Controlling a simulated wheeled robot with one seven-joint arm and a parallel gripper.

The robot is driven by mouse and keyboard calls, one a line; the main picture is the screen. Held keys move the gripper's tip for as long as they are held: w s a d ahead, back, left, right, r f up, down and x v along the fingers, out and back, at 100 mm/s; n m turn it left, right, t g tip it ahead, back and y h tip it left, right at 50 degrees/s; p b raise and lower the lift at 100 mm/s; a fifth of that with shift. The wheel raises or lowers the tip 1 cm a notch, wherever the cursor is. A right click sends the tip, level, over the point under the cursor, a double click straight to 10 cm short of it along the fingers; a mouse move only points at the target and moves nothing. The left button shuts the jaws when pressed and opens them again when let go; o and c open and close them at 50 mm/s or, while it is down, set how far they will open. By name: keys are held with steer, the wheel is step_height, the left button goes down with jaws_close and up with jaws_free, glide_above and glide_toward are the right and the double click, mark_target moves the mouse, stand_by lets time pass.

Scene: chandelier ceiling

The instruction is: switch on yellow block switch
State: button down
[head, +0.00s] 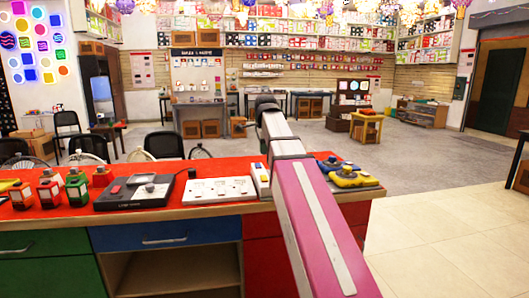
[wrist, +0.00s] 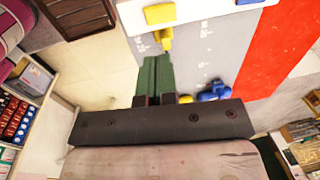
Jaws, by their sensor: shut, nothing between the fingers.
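A grey panel (wrist: 210,55) fills the middle of the wrist view and carries yellow and blue block parts. A small yellow block (wrist: 165,39) lies just beyond my gripper's tips, with a wider yellow block (wrist: 160,13) above it. In the head view, a yellow block switch (head: 354,179) sits on the counter's right end, beside my arm. My gripper (wrist: 156,58) is shut and empty, its green fingers pointing at the small yellow block. I cannot tell whether they touch. My gripper cannot be made out clearly in the head view.
Blue pieces (wrist: 214,92) lie right of my fingers. The red counter (head: 230,205) also holds a black device (head: 140,192), a white switch panel (head: 219,190) and red and green blocks at left. Tiled floor (head: 440,230) is open at right.

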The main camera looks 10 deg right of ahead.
mark_target(264, 177)
steer(key=r, duration=0.1)
steer(key=w+r, duration=0.1)
steer(key=r, duration=0.1)
steer(key=shift+d+r, duration=0.1)
stand_by(0.4)
steer(key=f, duration=0.4)
steer(key=w+f, duration=0.1)
steer(key=f, duration=0.4)
steer(key=w+f, duration=0.1)
steer(key=f, duration=0.4)
steer(key=shift+w+f, duration=0.1)
steer(key=shift+f, duration=0.05)
stand_by(0.3)
steer(key=shift+s, duration=0.2)
steer(key=shift+s+r, duration=0.25)
steer(key=shift+s, duration=0.35)
step_height(264, 177, up, 11)
steer(key=s, duration=0.1)
steer(key=shift+s+f, duration=0.15)
steer(key=shift+s, duration=0.1)
